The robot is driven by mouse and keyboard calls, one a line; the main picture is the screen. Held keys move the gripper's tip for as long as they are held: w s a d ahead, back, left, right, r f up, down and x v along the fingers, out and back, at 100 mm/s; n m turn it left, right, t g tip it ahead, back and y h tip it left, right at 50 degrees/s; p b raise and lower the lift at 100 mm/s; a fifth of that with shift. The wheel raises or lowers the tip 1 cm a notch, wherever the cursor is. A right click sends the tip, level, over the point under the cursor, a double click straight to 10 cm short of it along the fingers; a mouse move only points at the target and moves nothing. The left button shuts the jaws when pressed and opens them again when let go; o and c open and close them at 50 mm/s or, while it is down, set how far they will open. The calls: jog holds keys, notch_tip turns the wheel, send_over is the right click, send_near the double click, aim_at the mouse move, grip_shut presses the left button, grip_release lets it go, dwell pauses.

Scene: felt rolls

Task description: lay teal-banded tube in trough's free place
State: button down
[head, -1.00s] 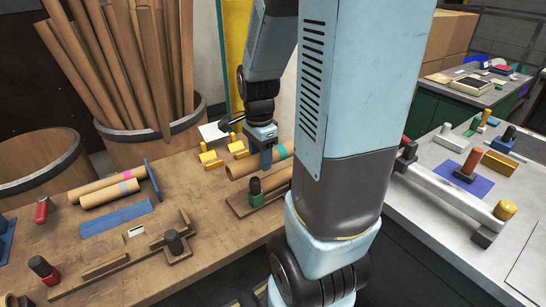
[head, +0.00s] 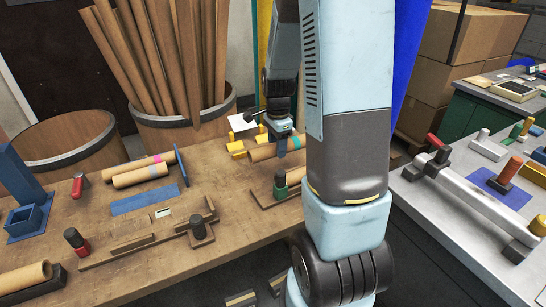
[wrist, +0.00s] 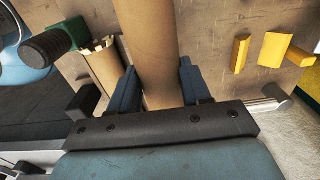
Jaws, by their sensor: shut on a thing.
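The teal-banded tube (head: 262,153) is a brown cardboard roll lying level at the back of the wooden bench, its teal band near its right end. My gripper (head: 283,146) is over it from above, shut on it. In the wrist view the tube (wrist: 148,40) runs between the two blue fingers (wrist: 152,88); its band is hidden there. I cannot tell whether it touches the bench. At left, a pink-banded tube (head: 135,165) and a lavender-banded tube (head: 142,175) lie side by side against an upright blue plate (head: 181,167). I cannot clearly make out the trough's outline.
A wooden fixture with a green, black-knobbed clamp (head: 281,185) is close in front. A blue strip (head: 145,200) lies before the banded tubes.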

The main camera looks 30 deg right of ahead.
aim_at(274, 165)
jog(key=shift+w+d+f, duration=0.15)
jog(key=shift+w+f, duration=0.65)
jog(key=shift+f, duration=0.2)
jog(key=shift+w+d+f, duration=0.15)
jog(key=shift+w+f, duration=0.65)
jog(key=shift+f, duration=0.2)
jog(key=shift+w+f, duration=0.15)
jog(key=shift+f, duration=0.65)
jog(key=shift+w+f, duration=0.1)
jog(key=shift+f, duration=0.65)
jog(key=shift+f, duration=0.15)
jog(key=c, duration=0.5)
grip_release()
notch_tip(274, 165, up, 14)
jog(key=s+a+r+n+t, duration=0.2)
jog(key=s+a+r+n, duration=0.4)
jog(key=s, duration=0.5)
jog(key=s+a+r+n+t, duration=0.3)
jog(key=s+a+r+n, duration=0.3)
jog(key=s+r+n, duration=0.5)
jog(key=shift+s+r+n+t, duration=0.25)
jog(key=shift+s+n+t, duration=0.1)
jog(key=shift+n, duration=0.15)
